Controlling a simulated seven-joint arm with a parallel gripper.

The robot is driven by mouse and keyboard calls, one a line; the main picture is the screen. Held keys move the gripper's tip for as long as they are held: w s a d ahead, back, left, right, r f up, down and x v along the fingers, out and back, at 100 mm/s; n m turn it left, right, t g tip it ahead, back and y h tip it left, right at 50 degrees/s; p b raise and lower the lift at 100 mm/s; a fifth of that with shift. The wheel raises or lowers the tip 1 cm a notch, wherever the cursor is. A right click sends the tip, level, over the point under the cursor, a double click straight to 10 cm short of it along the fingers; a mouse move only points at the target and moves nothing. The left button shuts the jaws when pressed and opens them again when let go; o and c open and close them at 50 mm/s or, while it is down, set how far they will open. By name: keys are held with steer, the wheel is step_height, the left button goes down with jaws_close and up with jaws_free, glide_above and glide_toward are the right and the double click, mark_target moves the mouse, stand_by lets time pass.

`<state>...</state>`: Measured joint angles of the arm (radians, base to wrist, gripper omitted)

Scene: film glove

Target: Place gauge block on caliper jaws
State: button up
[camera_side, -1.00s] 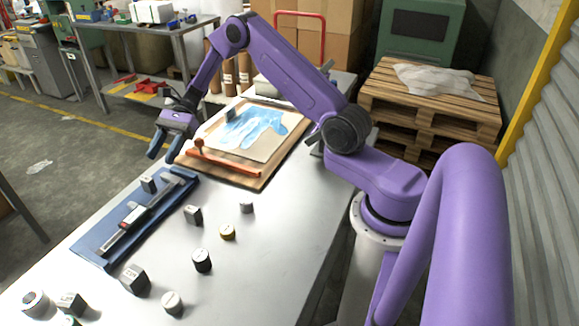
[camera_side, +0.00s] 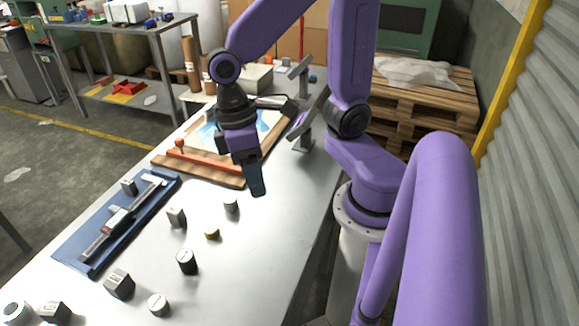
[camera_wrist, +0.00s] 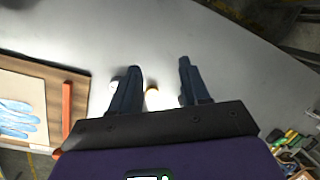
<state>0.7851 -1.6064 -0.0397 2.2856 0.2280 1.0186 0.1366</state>
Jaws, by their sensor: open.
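A digital caliper (camera_side: 118,221) lies in a long blue tray (camera_side: 91,267), its jaws toward the far end. A small grey block (camera_side: 129,186), the likely gauge block, stands at that end by the caliper jaws; I cannot tell whether it rests on them. A similar marked block (camera_side: 176,218) stands on the table just right of the tray. My gripper (camera_side: 257,190) is above the table, right of the tray and beyond the small cylinders. In the wrist view my gripper (camera_wrist: 157,82) has its fingers apart, with a brass piece (camera_wrist: 152,99) visible below between them.
Loose cylinders, one grey (camera_side: 231,205), one brass (camera_side: 212,233) and one black (camera_side: 187,262), stand on the table. More blocks (camera_side: 119,284) are near the front left. A wooden board with an orange bar (camera_side: 212,160) and blue glove lies behind. The table's right side is clear.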

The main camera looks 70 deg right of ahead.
steer(key=s+d+n+t, duration=0.2)
steer(key=s+d+n, duration=0.2)
steer(key=s+n, duration=0.1)
steer(key=shift+s+n+t, duration=0.15)
steer(key=shift+n+t, duration=0.25)
steer(key=shift+n, duration=0.2)
